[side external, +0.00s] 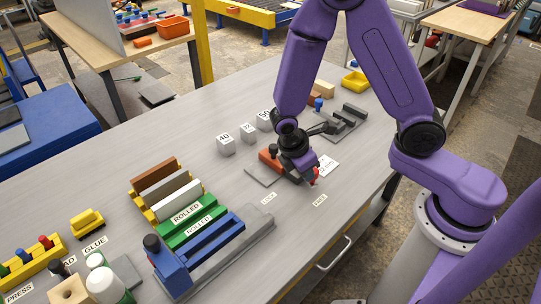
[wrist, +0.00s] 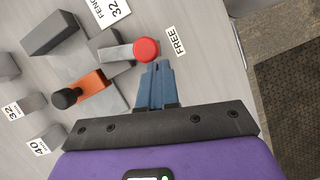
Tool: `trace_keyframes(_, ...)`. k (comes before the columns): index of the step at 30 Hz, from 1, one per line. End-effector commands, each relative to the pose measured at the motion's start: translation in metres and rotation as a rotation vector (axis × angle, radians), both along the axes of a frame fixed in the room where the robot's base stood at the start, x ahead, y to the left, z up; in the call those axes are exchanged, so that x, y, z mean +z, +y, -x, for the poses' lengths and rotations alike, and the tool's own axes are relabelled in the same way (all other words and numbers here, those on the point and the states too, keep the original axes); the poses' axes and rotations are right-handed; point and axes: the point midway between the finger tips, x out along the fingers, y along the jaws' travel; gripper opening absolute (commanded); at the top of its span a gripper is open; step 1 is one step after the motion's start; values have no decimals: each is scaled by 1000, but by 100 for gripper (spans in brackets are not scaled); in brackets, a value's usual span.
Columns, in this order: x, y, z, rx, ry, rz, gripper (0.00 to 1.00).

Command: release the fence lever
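The fence lever (wrist: 118,53) is a grey bar ending in a red knob (wrist: 146,49); the knob also shows in the side view (side external: 314,181). In the wrist view the knob is close to the FREE label (wrist: 175,41). The LOCK label (side external: 268,199) lies to the left in the side view. My gripper (wrist: 157,66) has its blue fingers together with nothing between them. Its tips are right beside the knob; I cannot tell whether they touch. An orange block (wrist: 90,88) with a black knob sits beside the lever.
Grey blocks marked 40 (side external: 225,145) and others stand behind the fixture. A dark grey fence piece (wrist: 50,32) lies near the lever. A rack with green ROLLED and DRILLED strips (side external: 185,223) stands to the left. The table front near the labels is clear.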

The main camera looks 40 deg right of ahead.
Motion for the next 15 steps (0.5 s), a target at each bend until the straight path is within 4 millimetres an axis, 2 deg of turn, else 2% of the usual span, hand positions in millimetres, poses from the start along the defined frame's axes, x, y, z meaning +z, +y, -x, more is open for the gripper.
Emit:
trace_keyframes(5,0,3,1,-3,6,6,0)
trace_keyframes(8,0,15,0,0,4,4,0)
trace_keyframes(12,0,42,-3,4,1,1,0)
trace_keyframes(15,19,48,-5,0,-5,-3,0)
